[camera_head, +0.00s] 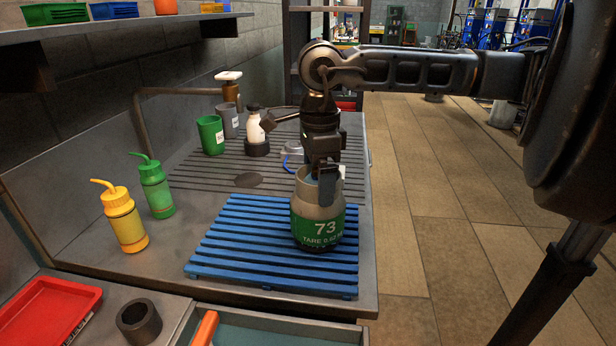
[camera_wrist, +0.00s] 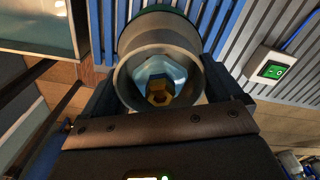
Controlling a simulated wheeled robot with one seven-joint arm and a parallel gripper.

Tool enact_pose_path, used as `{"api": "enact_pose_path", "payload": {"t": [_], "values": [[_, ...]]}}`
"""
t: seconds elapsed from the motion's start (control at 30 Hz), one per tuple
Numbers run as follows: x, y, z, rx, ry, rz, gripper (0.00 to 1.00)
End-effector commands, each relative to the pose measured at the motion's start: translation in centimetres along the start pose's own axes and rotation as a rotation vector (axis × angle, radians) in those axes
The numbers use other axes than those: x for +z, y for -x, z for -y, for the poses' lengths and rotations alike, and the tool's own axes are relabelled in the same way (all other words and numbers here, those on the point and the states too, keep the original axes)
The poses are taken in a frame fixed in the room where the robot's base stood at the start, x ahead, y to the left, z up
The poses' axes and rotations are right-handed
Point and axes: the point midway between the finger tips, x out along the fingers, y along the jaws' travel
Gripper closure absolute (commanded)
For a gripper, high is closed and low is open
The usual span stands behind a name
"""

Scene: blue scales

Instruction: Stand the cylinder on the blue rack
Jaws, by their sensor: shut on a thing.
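The cylinder (camera_head: 318,224) is grey with a green band marked 73. It stands upright over the right part of the blue rack (camera_head: 232,247), and its base appears to rest on the slats, though the contact is not clear. My gripper (camera_head: 327,180) points down and is shut on the cylinder's upper collar. In the wrist view the cylinder's open collar (camera_wrist: 128,76) lies between the two fingers, with a brass valve (camera_wrist: 160,91) inside it. Blue slats of the rack (camera_wrist: 209,22) show behind it.
A yellow bottle (camera_head: 124,220) and a green bottle (camera_head: 157,188) stand left of the rack. A green cup (camera_head: 210,135), a grey cup (camera_head: 228,121) and a white bottle (camera_head: 254,127) are behind it. A red tray (camera_head: 48,312) lies front left. The rack's left part is clear.

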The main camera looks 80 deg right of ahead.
Motion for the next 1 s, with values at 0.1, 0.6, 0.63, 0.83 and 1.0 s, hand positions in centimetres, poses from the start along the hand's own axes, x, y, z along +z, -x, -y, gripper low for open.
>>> {"api": "enact_pose_path", "payload": {"t": [0.1, 0.6, 0.63, 0.83, 1.0], "values": [[0.0, 0.1, 0.0, -0.001, 0.0, 0.0, 0.92], [0.1, -0.2, 0.0, 0.0, 0.001, 0.0, 0.0], [0.1, -0.2, 0.0, 0.0, 0.001, 0.0, 0.0], [0.1, 0.4, 0.0, 0.0, 0.0, 0.0, 0.0], [0.0, 3.0, 0.1, -0.004, 0.002, -0.003, 0.0]]}}
